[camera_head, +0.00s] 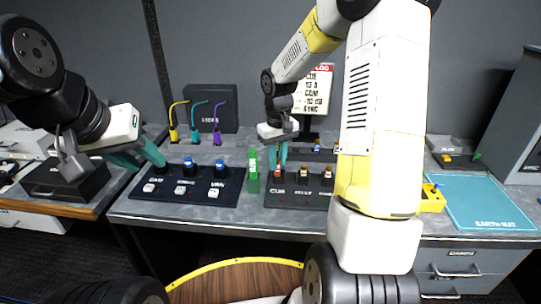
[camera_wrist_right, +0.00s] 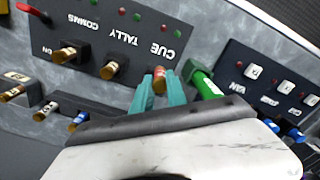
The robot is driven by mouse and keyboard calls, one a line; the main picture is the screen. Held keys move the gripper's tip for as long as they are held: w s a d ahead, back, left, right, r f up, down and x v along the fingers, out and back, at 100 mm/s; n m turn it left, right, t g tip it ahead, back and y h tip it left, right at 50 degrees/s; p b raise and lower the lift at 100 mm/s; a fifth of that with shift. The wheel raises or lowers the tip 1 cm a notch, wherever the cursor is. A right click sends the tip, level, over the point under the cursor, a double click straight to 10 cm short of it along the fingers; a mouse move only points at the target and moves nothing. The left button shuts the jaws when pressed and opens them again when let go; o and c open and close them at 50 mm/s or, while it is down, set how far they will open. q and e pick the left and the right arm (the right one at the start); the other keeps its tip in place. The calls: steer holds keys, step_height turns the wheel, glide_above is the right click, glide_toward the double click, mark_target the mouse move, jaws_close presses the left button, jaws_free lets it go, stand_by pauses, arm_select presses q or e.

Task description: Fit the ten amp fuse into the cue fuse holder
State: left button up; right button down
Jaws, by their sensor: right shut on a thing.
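My right gripper (camera_head: 278,160) is over the left end of a black panel (camera_head: 297,200) marked CUE, TALLY and COMMS. Its teal fingers are shut around a fuse with an orange-brown end, seen between them in the right wrist view (camera_wrist_right: 159,80), by the CUE label (camera_wrist_right: 163,50). Whether the fuse is seated in the cue holder cannot be told; the fingers and fuse hide it. Brown-ended fuses stand at TALLY (camera_wrist_right: 115,68) and COMMS (camera_wrist_right: 66,54). My left gripper (camera_head: 138,158) is open and empty, left of the dark blue switch panel.
A green upright object (camera_head: 253,172) stands close beside the cue position. The dark blue panel (camera_head: 170,193) with white switches is left of it. A rack with several fuses (camera_wrist_right: 45,112) lies behind the black panel. A teal mat (camera_head: 480,203) lies at the right.

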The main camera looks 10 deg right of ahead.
mark_target(279, 165)
steer(key=shift+w+d+f, duration=0.1)
steer(key=shift+w+d, duration=0.15)
steer(key=shift+w, duration=0.3)
steer(key=shift+w+d, duration=0.25)
steer(key=shift+w, duration=0.3)
steer(key=shift+w+d+f, duration=0.15)
steer(key=shift+w, duration=0.15)
steer(key=shift+f, duration=1.6)
steer(key=shift+f, duration=0.15)
